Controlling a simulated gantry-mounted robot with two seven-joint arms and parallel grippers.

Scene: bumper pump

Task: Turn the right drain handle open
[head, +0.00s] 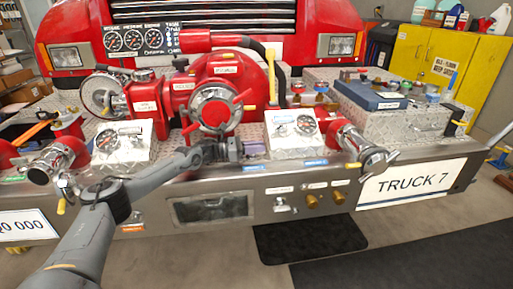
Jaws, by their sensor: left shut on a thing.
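The red pump (222,85) stands in the middle of the truck's bumper deck. A metal-capped red pipe outlet (372,158) points out at the right, with a small yellow-tipped handle (353,165) beside it. I cannot tell for sure whether this is the right drain handle. My left arm reaches in from the lower left. My left gripper (232,151) is at the deck's front edge below the pump, left of that outlet and apart from it. It is shut on a small purple-grey piece (254,147), partly hidden by the fingers. My right gripper is not in view.
A white gauge box (292,130) stands between my left gripper and the right outlet. Brass knobs (312,201) sit on the bumper's front face. A blue case (370,95) lies on the right deck. Floor in front is clear apart from dark mats (310,238).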

